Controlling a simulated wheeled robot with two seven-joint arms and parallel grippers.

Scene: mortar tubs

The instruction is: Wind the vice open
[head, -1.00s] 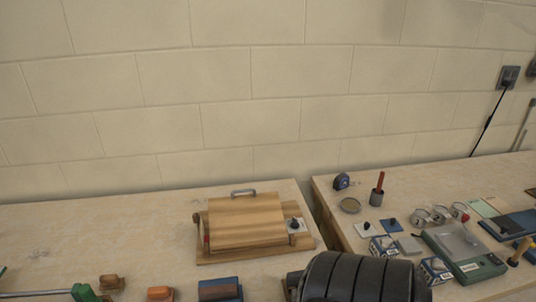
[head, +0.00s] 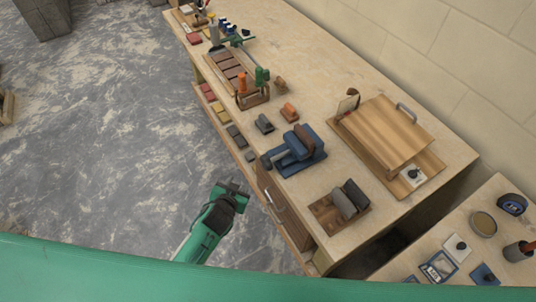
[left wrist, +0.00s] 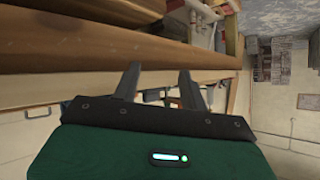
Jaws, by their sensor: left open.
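The blue vice (head: 297,150) sits near the front edge of the wooden bench, with a brown block at its jaws. A dark rounded part sticks out at its front, toward the floor side; I cannot make out the handle clearly. My left gripper (head: 232,188) is open and empty, over the floor in front of the bench, apart from the vice and to its lower left. In the left wrist view its two fingers (left wrist: 160,84) stand apart with nothing between them, and the vice cannot be made out there. My right gripper is not in view.
A wooden box with a metal handle (head: 383,131) stands behind the vice. A wooden tray with grey rollers (head: 340,203) lies to its right.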

